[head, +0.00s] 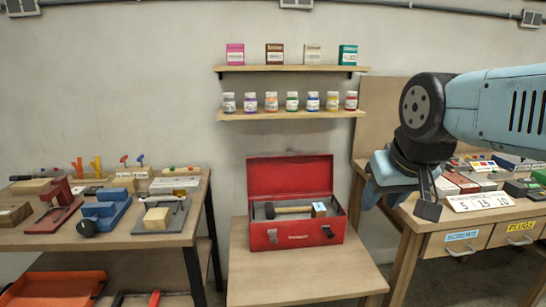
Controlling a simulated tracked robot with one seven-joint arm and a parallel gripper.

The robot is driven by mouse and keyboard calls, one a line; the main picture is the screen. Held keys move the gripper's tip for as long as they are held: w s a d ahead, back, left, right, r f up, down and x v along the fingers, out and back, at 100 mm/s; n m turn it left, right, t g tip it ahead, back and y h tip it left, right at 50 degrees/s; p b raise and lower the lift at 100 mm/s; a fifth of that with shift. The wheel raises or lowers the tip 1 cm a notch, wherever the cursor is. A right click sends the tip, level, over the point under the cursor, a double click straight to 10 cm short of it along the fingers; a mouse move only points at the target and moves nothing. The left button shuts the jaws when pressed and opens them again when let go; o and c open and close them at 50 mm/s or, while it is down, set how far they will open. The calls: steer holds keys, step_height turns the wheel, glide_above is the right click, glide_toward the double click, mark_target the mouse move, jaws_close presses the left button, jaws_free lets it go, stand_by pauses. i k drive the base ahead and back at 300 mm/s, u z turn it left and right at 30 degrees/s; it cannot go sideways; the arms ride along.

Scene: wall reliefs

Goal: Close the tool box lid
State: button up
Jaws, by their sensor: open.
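The red tool box (293,235) stands on a low wooden table in the middle of the head view. Its lid (290,177) is open, raised upright at the back. A hammer (285,210) with a dark handle lies in the box's grey tray, with a blue and white piece at its right end.
The low table (290,270) has bare wood in front of the box. A left workbench (150,238) holds vises, blocks and small tools. A right workbench (480,217) has drawers and several small items. Two wall shelves (290,115) with jars and boxes hang above the lid.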

mark_target(289, 175)
steer(key=u, duration=0.1)
steer(key=i, duration=1)
steer(key=z, duration=0.05)
